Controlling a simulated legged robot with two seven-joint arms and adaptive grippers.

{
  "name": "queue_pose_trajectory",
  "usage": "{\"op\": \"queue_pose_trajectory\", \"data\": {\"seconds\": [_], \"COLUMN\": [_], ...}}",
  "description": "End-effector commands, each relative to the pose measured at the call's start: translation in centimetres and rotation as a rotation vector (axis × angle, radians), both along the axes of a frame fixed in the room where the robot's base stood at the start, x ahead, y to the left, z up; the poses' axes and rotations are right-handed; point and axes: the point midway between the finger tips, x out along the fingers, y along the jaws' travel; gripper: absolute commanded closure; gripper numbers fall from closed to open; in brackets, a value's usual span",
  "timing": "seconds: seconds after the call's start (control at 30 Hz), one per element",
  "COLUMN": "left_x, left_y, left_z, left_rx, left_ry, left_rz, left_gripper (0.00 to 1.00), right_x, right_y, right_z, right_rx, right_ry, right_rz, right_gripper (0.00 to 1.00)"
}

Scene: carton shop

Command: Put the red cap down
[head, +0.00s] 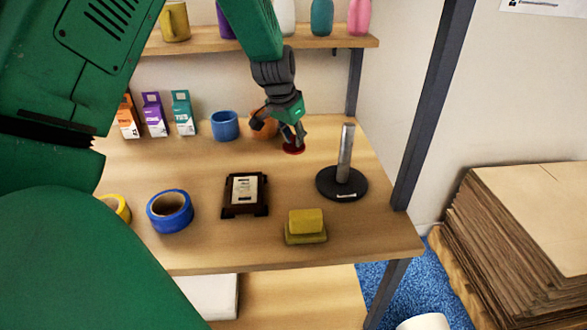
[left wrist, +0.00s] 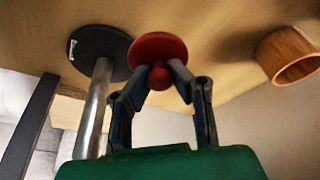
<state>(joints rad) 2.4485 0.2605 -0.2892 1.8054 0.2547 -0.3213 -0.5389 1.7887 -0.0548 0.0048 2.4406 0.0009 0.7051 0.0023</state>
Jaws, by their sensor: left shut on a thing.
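The red cap (head: 293,149) is a round red disc with a knob on top. My left gripper (head: 290,134) is shut on the knob, with the disc below the fingers, low over the back right of the table; I cannot tell whether the disc touches the wood. The left wrist view shows the cap (left wrist: 158,50) with its knob between the two fingertips of my left gripper (left wrist: 159,78). My right gripper is not in view.
A metal post on a black round base (head: 342,184) stands right of the cap. An orange cup (head: 262,124) and a blue cup (head: 224,125) stand to its left. A dark framed stand (head: 245,194), a yellow sponge (head: 306,222) and blue tape (head: 170,211) are nearer. Small cartons stand left.

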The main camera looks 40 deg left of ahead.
Motion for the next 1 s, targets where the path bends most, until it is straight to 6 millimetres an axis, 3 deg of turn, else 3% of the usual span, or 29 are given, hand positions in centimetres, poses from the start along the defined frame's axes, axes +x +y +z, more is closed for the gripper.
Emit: {"op": "queue_pose_trajectory", "data": {"seconds": [0.3, 0.57, 0.7, 1.0], "left_x": [-0.4, -0.5, -0.5, -0.4], "left_y": [0.2, 0.3, 0.3, 0.2], "left_z": [-5.6, -7.9, -10.0, -10.6], "left_rx": [0.002, 0.000, -0.001, 0.003], "left_ry": [0.004, 0.003, 0.004, 0.000], "left_rz": [0.001, 0.001, 0.001, 0.001], "left_gripper": [1.00, 1.00, 1.00, 1.00], "right_x": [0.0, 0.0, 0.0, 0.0], "right_y": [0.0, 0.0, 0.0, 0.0], "right_z": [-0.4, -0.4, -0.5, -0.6], "right_rx": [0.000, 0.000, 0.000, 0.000], "right_ry": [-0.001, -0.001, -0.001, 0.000], "right_rz": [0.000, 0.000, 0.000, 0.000], "right_gripper": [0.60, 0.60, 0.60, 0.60]}}
